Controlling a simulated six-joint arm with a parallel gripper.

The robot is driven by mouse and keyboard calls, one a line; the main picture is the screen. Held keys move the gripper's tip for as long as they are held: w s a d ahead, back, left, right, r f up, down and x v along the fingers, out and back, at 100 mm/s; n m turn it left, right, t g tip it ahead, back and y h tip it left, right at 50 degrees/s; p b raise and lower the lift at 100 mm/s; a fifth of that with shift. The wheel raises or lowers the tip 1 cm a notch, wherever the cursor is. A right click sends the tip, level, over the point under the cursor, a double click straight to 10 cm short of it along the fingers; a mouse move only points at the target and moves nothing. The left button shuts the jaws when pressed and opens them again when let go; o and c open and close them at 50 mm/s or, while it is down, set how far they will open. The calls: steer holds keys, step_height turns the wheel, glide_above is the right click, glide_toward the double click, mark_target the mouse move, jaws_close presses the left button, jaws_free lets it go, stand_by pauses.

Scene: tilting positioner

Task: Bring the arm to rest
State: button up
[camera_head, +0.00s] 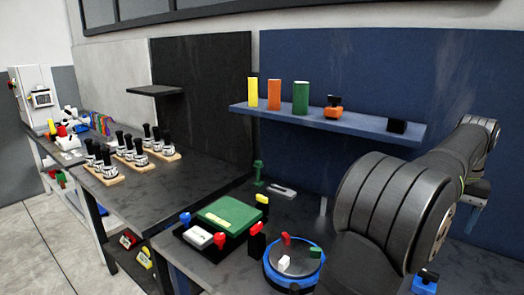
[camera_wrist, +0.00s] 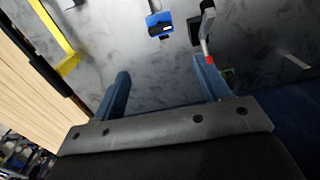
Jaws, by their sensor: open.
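My gripper (camera_wrist: 163,82) is open in the wrist view. Its two blue fingers stand apart with nothing between them. They hang over a dark, scuffed surface (camera_wrist: 150,62).
A green block (camera_head: 228,217) sits among clamps on the bench. Several black-handled tools stand in wooden racks (camera_head: 102,178) at left. In the wrist view, a blue object (camera_wrist: 160,24) and a yellow bar (camera_wrist: 66,62) show beyond the fingers.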

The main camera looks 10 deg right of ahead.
mark_target(430, 272)
step_height(430, 272, down, 17)
steer(key=shift+f, duration=0.1)
stand_by(0.4)
step_height(430, 272, up, 18)
step_height(430, 272, down, 18)
steer(key=shift+r, duration=0.1)
steer(key=n, duration=1.3)
stand_by(0.7)
steer(key=shift+n, duration=0.3)
